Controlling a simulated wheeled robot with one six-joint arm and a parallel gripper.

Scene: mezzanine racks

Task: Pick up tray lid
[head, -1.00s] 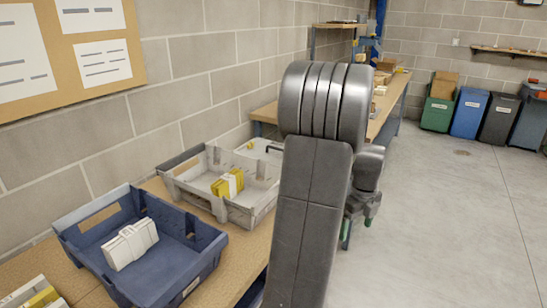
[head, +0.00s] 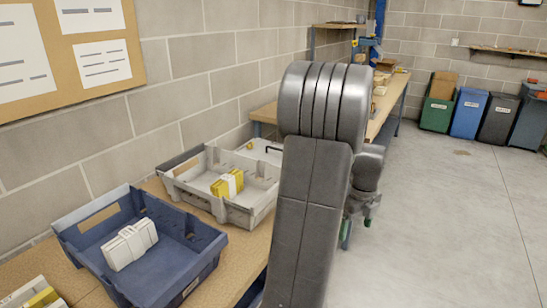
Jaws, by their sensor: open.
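A flat white piece with a dark handle (head: 262,147), which looks like the tray lid, lies behind the grey tray. My arm hides its right side, and I cannot be sure that it is the lid. My gripper (head: 357,231) hangs to the right of my arm, over the floor side of the bench and well away from the white piece. It points down with green-tipped fingers, partly hidden by the arm. It is open, and no object shows between the fingers.
A grey tray (head: 183,184) holding a yellow and white pack (head: 227,184) stands on the bench. A blue tray (head: 200,262) holding a white pack (head: 130,244) stands nearer. Bins (head: 468,113) line the far wall. The floor (head: 440,230) at right is clear.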

